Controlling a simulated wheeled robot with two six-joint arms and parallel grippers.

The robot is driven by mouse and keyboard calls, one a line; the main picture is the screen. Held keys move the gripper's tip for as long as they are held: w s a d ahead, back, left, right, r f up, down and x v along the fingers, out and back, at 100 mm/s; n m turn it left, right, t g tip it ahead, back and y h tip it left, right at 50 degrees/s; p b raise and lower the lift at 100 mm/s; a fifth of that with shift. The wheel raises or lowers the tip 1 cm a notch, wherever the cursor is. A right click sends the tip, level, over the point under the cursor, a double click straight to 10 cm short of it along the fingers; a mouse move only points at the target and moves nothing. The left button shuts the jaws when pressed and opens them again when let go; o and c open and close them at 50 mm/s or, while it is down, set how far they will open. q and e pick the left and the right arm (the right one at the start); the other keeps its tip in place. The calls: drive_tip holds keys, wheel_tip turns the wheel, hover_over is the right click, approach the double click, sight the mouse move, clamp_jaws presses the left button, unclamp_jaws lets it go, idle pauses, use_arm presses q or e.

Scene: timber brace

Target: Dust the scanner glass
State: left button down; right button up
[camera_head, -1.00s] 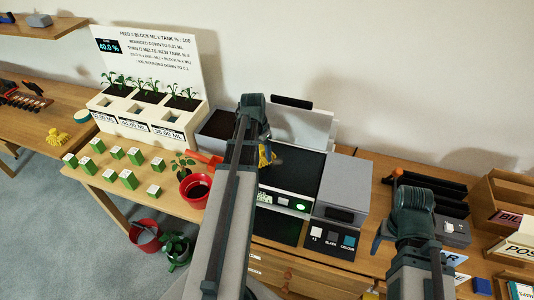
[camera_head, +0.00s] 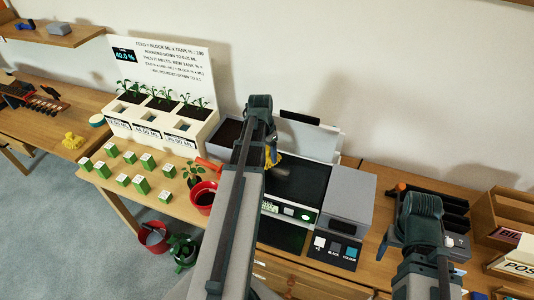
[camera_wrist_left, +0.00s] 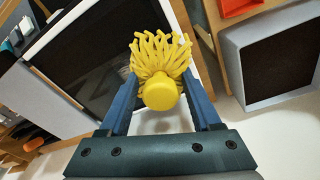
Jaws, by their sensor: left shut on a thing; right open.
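The scanner's dark glass (camera_head: 300,187) lies on the bench, partly hidden behind my left arm, and its raised lid (camera_head: 315,140) stands behind it. My left gripper (camera_head: 270,152) is over the glass's left back part, shut on a yellow duster (camera_head: 274,158). In the left wrist view the gripper (camera_wrist_left: 160,95) clasps the round handle of the duster (camera_wrist_left: 160,60), strands spread away from the wrist. The dark glass (camera_wrist_left: 85,50) shows to its left; contact cannot be told. A faint grey patch shows near the duster. My right gripper (camera_head: 385,245) is open at the right.
A grey unit with buttons (camera_head: 345,205) adjoins the glass on the right. A dark box (camera_head: 228,135) and a red pot with a seedling (camera_head: 204,196) stand left. Several green-white blocks (camera_head: 122,180) and a planter (camera_head: 190,135) lie further left. A dark rack (camera_head: 445,208) stands right.

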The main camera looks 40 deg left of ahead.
sight(268, 148)
use_arm(q)
drive_tip(key=shift+r, duration=0.55)
use_arm(e)
drive_tip(key=shift+r, duration=0.55)
use_arm(q)
wheel_tip(268, 148, up, 3)
drive_tip(key=p, duration=0.3)
drive_tip(key=shift+r+p, duration=0.1)
drive_tip(key=shift+p, duration=0.2)
use_arm(e)
wheel_tip(268, 148, up, 3)
drive_tip(key=shift+r, duration=0.1)
use_arm(q)
drive_tip(key=shift+w, duration=0.1)
drive_tip(key=shift+d, duration=0.1)
